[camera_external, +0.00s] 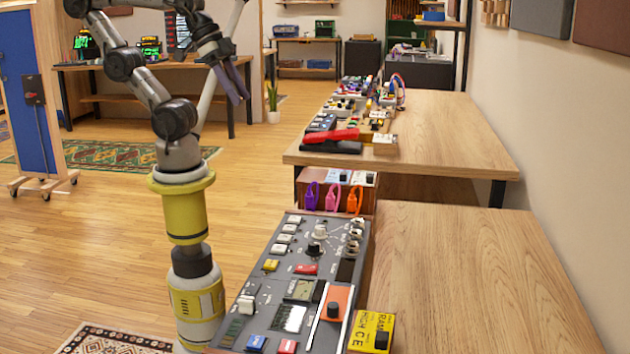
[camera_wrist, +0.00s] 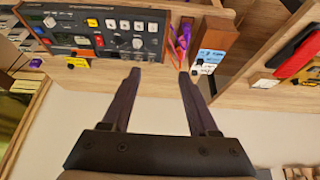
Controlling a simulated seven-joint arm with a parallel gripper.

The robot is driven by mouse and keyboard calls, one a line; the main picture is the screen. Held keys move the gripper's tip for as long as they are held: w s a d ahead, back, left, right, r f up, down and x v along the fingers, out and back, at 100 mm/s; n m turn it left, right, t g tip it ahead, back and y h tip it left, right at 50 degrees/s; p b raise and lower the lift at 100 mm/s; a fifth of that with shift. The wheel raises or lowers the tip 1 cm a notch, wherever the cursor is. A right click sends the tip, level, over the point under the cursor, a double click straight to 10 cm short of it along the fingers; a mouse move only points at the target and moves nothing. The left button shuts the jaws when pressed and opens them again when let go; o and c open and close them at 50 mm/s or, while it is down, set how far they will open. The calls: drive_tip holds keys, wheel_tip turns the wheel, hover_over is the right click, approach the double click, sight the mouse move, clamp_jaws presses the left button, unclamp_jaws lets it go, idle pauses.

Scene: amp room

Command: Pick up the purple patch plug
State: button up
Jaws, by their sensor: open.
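The purple patch plug (camera_external: 312,195) hangs at the back end of the grey control panel, leftmost in a row with a magenta plug (camera_external: 332,197) and an orange plug (camera_external: 354,200). In the wrist view, purple (camera_wrist: 184,36) shows at the top, right of the panel, with a thin orange loop (camera_wrist: 175,56) beside it; I cannot separate purple from magenta there. My gripper (camera_external: 238,84) is open and empty, raised high over the floor, left of and well apart from the plugs. In the wrist view its two dark fingers (camera_wrist: 160,73) spread below the plugs.
A box (camera_external: 345,178) stands behind the plugs. The far table (camera_external: 450,130) holds a red pedal (camera_external: 330,136) and several devices. The near table's right side is clear.

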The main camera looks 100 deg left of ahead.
drive_tip(key=shift+o, duration=0.3)
drive_tip(key=n+g, duration=0.5)
drive_tip(key=n, duration=1.3)
hover_over(309, 195)
wheel_tip(309, 195, down, 13)
drive_tip(key=shift+g, duration=0.3)
drive_tip(key=f, duration=0.6)
drive_tip(key=a+f, duration=0.1)
drive_tip(key=f, duration=0.3)
drive_tip(key=shift+s, duration=0.1)
drive_tip(key=shift+d+f, duration=0.15)
drive_tip(key=shift+f, duration=2.8)
